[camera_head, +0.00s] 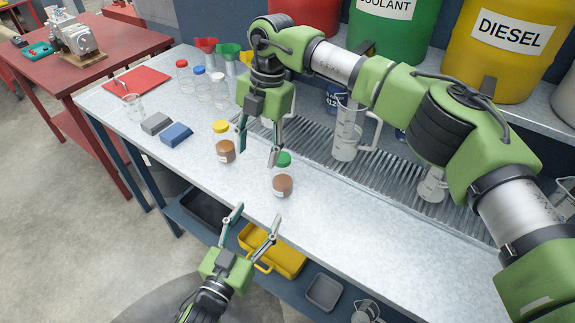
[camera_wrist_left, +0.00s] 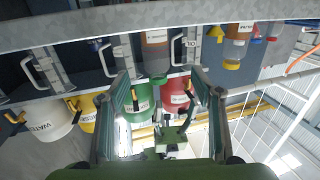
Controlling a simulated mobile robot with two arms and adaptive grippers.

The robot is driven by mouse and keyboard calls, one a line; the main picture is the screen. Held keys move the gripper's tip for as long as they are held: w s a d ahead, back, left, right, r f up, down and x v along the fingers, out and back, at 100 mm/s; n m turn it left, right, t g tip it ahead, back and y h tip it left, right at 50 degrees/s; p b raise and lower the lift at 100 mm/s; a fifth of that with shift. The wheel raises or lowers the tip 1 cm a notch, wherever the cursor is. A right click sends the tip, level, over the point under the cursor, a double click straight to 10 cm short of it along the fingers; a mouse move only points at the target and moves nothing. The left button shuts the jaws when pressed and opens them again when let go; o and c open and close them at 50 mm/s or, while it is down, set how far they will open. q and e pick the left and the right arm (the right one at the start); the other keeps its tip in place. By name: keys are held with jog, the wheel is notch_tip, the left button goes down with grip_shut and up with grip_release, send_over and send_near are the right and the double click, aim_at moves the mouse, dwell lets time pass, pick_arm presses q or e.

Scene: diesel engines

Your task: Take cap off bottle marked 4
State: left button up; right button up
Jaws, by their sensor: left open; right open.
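A brown-filled bottle with a yellow cap (camera_head: 221,127) and one with a green cap (camera_head: 283,160) stand upright on the metal bench. Bottles with red (camera_head: 182,64), blue (camera_head: 199,71) and white (camera_head: 218,76) caps stand farther back left. I cannot read a 4 on any. My right gripper (camera_head: 256,154) points down, open and empty, between the yellow-capped and green-capped bottles. My left gripper (camera_head: 257,214) is open and empty at the bench's front edge, nearer than the green-capped bottle. Its open fingers (camera_wrist_left: 158,105) also show in the left wrist view, with the green cap (camera_wrist_left: 158,79) between them.
Blue (camera_head: 176,134) and grey (camera_head: 156,123) blocks and a red clipboard (camera_head: 141,81) lie at the bench's left. Clear jugs (camera_head: 346,130) stand on a ribbed tray at the back. A yellow bin (camera_head: 273,256) sits on the shelf below. The bench's front right is clear.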

aim_at(278, 184)
jog(key=w+d+r, duration=0.1)
jog(key=w+d+r+m+h, duration=0.1)
jog(key=d, duration=0.1)
jog(key=w+d+r+h, duration=0.1)
jog(key=d, duration=0.1)
jog(key=shift+d+r+t, duration=0.2)
jog(key=shift+r+t, duration=0.2)
pick_arm(q)
jog(key=shift+h, duration=0.4)
jog(key=x, duration=1.4)
jog(key=shift+d+r, duration=0.15)
jog(key=shift+d, duration=0.2)
grip_shut()
pick_arm(e)
jog(key=m, duration=0.6)
jog(key=shift+m, duration=0.3)
jog(key=m, duration=0.7)
jog(key=shift+f, duration=4.05)
